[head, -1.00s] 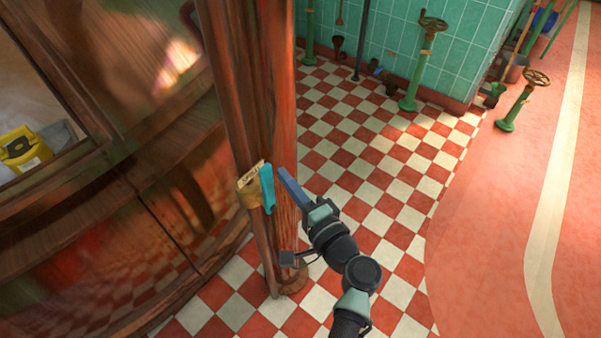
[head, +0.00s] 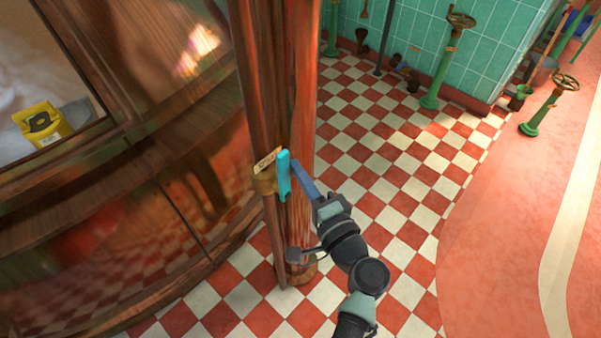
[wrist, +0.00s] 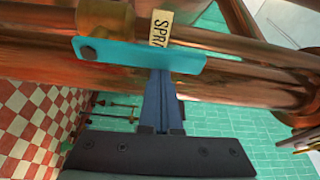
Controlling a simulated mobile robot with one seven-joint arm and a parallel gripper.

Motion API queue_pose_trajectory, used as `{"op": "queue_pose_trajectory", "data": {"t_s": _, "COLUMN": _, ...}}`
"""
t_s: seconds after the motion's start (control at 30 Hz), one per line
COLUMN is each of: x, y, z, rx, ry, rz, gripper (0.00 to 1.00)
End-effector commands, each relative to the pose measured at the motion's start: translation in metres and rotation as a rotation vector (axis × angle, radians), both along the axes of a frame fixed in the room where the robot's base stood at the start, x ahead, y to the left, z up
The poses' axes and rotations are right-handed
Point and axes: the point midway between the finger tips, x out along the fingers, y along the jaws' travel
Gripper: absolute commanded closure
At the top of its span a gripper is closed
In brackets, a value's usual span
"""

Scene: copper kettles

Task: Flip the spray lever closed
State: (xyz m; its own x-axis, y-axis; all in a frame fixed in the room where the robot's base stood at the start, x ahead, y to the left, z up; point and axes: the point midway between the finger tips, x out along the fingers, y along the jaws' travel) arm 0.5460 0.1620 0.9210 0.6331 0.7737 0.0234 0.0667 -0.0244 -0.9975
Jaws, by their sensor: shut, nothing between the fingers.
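The spray lever (head: 284,176) is a turquoise bar on a brass fitting (head: 264,182) at the side of a copper pipe. In the head view it hangs roughly upright beside a small cream label. In the wrist view the lever (wrist: 140,54) spans the upper middle, with a dark pivot bolt at its left end and the label, reading "SPR", behind it. My gripper (head: 297,166) has its blue fingers shut and empty. In the wrist view the fingertips (wrist: 160,74) reach the lever's lower edge near its middle; whether they touch is hard to tell.
Vertical copper pipes (head: 303,90) stand right behind the lever. A large copper kettle (head: 130,200) fills the left, with a yellow object (head: 42,122) seen through its opening. The checkered floor (head: 400,190) to the right is open. Green valve posts (head: 436,75) stand farther back.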

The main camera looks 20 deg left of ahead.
Motion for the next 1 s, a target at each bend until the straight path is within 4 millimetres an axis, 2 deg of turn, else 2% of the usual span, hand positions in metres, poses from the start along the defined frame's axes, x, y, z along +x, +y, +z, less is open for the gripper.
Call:
{"op": "queue_pose_trajectory", "data": {"t_s": 0.47, "x": -0.010, "y": 0.004, "z": -0.005, "rx": -0.038, "ry": -0.105, "rz": 0.005, "gripper": 1.00}}
{"op": "queue_pose_trajectory", "data": {"t_s": 1.0, "x": -0.040, "y": 0.016, "z": -0.016, "rx": -0.174, "ry": -0.481, "rz": 0.005, "gripper": 1.00}}
